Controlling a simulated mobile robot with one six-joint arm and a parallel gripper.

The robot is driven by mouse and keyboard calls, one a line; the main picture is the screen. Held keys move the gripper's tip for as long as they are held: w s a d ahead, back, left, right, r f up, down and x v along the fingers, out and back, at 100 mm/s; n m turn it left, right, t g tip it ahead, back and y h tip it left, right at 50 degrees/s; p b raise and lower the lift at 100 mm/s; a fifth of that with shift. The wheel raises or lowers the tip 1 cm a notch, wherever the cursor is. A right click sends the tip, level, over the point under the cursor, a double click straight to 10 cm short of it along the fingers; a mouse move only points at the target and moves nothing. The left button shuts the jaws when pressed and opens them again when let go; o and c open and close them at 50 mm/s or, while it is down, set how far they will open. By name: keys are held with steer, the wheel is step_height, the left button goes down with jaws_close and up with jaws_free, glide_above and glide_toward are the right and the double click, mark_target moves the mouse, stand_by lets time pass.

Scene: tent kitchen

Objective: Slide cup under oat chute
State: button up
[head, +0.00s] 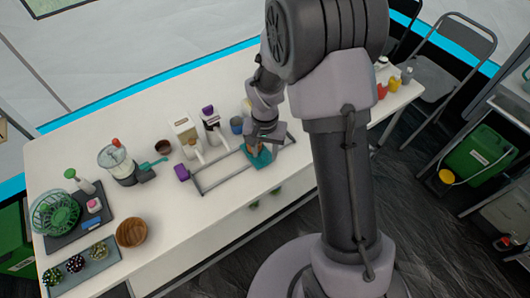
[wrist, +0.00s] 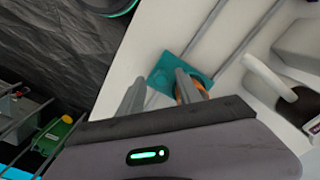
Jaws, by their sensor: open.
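A teal square piece (head: 258,158) lies on the white table by the metal rails (head: 213,183), close below my gripper (head: 261,143). In the wrist view the teal piece (wrist: 168,68) is just beyond the fingertips of my gripper (wrist: 160,82). A round orange thing (wrist: 203,84), perhaps the cup, shows partly behind the right finger; most of it is hidden. My gripper is open, and I cannot tell whether it touches anything. Two white dispensers with spouts stand behind the rails, one beige-topped (head: 185,129), one purple-topped (head: 210,121). I cannot tell which has the oat chute.
A blender (head: 115,160), a wooden bowl (head: 131,233) and a green basket (head: 55,214) are at the left.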

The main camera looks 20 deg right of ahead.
steer(key=shift+a, duration=0.1)
jaws_close()
stand_by(1.2)
